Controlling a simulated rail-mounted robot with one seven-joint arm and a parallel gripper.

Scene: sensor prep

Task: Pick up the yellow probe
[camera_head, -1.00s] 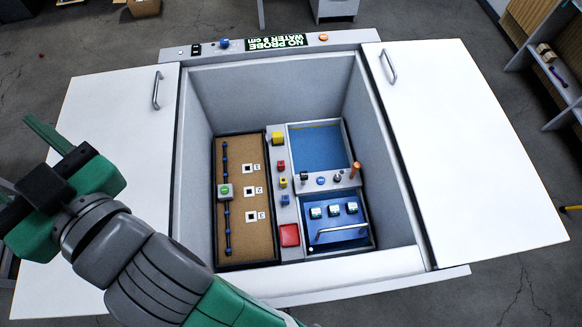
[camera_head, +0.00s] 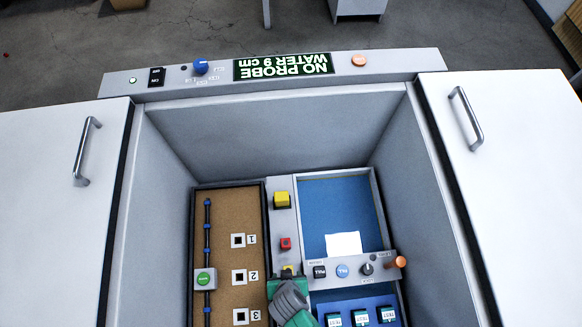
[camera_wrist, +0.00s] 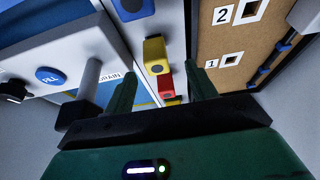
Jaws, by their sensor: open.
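The small yellow probe (camera_wrist: 155,55) stands in a grey strip between a blue block (camera_wrist: 130,8) and a red block (camera_wrist: 166,86) in the wrist view. In the head view the small yellow probe (camera_head: 288,267) is mostly hidden by my gripper (camera_head: 287,278). My gripper (camera_wrist: 160,72) is open and empty. Its two green fingers are spread to either side of the row of blocks in the wrist view, with the yellow probe beyond them. A larger yellow block (camera_head: 282,200) sits at the far end of the strip, beyond the red one (camera_head: 286,243).
A cork board (camera_head: 225,225) with numbered sockets lies left of the strip. A blue basin (camera_head: 330,205) and a control panel (camera_head: 375,268) with knobs lie to the right. Deep grey walls (camera_head: 270,135) surround the well. The display (camera_head: 284,66) reads NO PROBE, WATER 9 cm.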

